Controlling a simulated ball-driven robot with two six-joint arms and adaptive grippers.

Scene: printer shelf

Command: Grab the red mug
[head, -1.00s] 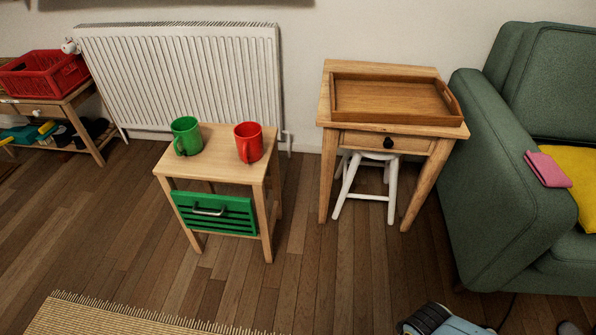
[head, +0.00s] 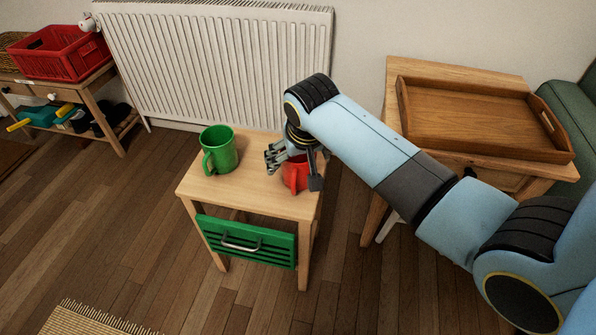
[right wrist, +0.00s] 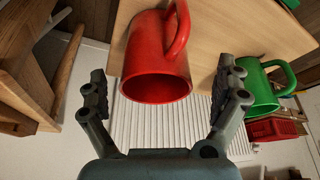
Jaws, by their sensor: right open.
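The red mug (head: 296,176) stands on the small wooden side table (head: 240,186), near its right side, partly hidden behind my right gripper. My right gripper (head: 293,172) is open, with its fingers on either side of the red mug in the head view. In the right wrist view the red mug (right wrist: 157,60) sits between the two open fingers (right wrist: 163,95), a little beyond their tips, its handle pointing away. I cannot tell whether any finger touches it. My left gripper is not in view.
A green mug (head: 219,150) stands on the same table, left of the red one; it also shows in the right wrist view (right wrist: 262,88). A white radiator (head: 220,65) is behind. A wooden table with a tray (head: 480,148) stands to the right.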

